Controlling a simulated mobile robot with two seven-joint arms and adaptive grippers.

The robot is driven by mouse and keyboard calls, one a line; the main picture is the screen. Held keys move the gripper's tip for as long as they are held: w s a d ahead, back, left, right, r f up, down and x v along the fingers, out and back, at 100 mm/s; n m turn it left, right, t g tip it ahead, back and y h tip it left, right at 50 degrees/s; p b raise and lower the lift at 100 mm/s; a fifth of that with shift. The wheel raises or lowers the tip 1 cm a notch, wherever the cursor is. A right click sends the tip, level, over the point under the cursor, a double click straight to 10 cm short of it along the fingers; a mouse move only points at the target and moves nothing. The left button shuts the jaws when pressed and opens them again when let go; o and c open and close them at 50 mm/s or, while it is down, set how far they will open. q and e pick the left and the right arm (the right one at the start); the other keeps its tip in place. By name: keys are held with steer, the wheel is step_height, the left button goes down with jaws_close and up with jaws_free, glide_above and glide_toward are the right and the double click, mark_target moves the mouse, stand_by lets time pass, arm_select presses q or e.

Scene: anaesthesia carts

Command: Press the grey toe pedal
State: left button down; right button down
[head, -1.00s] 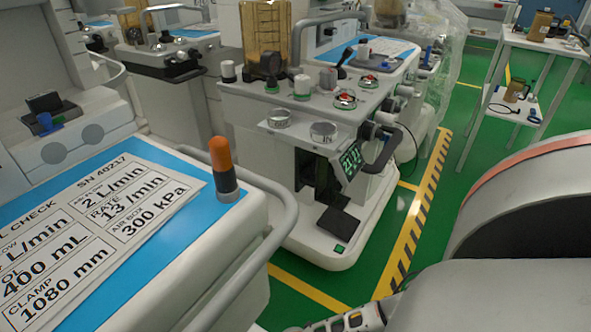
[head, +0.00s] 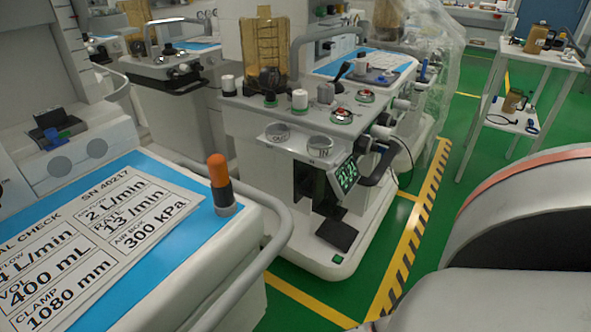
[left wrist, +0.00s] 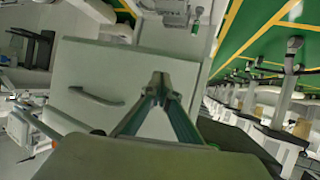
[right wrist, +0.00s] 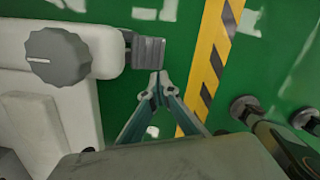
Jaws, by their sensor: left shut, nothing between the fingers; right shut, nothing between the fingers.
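A grey ribbed toe pedal (right wrist: 148,52) sticks out from a white cart base in the right wrist view. My right gripper (right wrist: 160,80) is shut and empty, its tips just below the pedal in that picture; I cannot tell whether they touch it. In the head view a dark flat plate (head: 336,233) sits low on the front of the middle cart, with a small green mark (head: 337,260) by it. I cannot tell whether it is the same pedal. My left gripper (left wrist: 162,82) is shut and empty in the left wrist view, in front of a pale panel.
A grey round knob (right wrist: 57,57) sits on the white base beside the pedal. A yellow-black floor strip (head: 411,250) runs right of the middle cart (head: 265,180) over green floor. A near cart with a blue top (head: 165,215) and curved rail fills the left.

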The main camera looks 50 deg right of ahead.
step_height(320, 180, up, 11)
steer(key=a, duration=0.1)
steer(key=shift+s+r, duration=0.2)
stand_by(0.7)
